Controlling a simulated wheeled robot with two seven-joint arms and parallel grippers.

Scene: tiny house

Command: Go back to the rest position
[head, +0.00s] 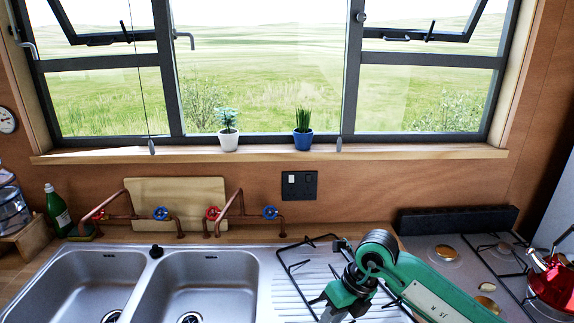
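My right arm, green and black, comes in from the lower right. Its gripper (330,304) hangs over the ribbed metal drainboard (302,268), to the right of the double sink. The gripper is small and cut off by the bottom edge, so I cannot tell if it is open or shut. No object shows in it. My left gripper is not in view.
A double metal sink (150,262) with copper taps (215,213) lies at the left and centre. A green bottle (57,209) stands at the far left. A red kettle (552,283) sits on the stove (433,243) at the right. Two potted plants (228,139) stand on the windowsill (400,150).

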